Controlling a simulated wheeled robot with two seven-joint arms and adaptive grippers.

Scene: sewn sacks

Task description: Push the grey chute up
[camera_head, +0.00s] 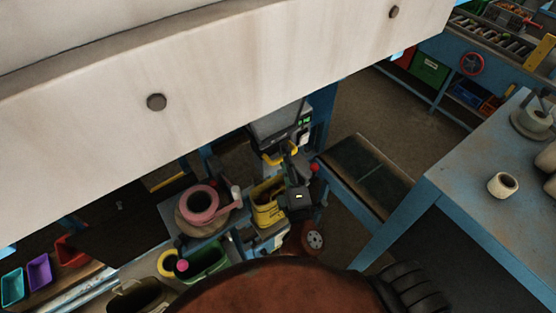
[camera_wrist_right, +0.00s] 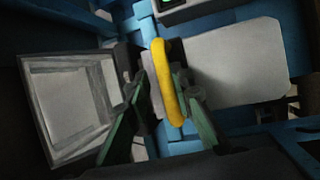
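The grey chute (camera_head: 277,124) shows past the big pale panel in the middle of the head view, with a yellow handle (camera_head: 277,159) at its lower edge. In the right wrist view its flat grey plate (camera_wrist_right: 238,66) fills the right side, and the yellow handle (camera_wrist_right: 167,82) stands upright in the middle. My right gripper (camera_head: 291,152) is at the handle. In the right wrist view its two green-padded fingers (camera_wrist_right: 160,92) lie on either side of the handle. A pale strip shows between the left finger and the bar, so firm closure is unclear. My left gripper is not seen.
A large pale panel (camera_head: 240,70) with round bolts covers the upper left. A trolley with a pink roll (camera_head: 199,205) stands below. A blue table (camera_head: 465,190) with white rolls is at the right. Open floor (camera_head: 390,120) lies behind. An open grey box (camera_wrist_right: 77,105) shows left in the wrist view.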

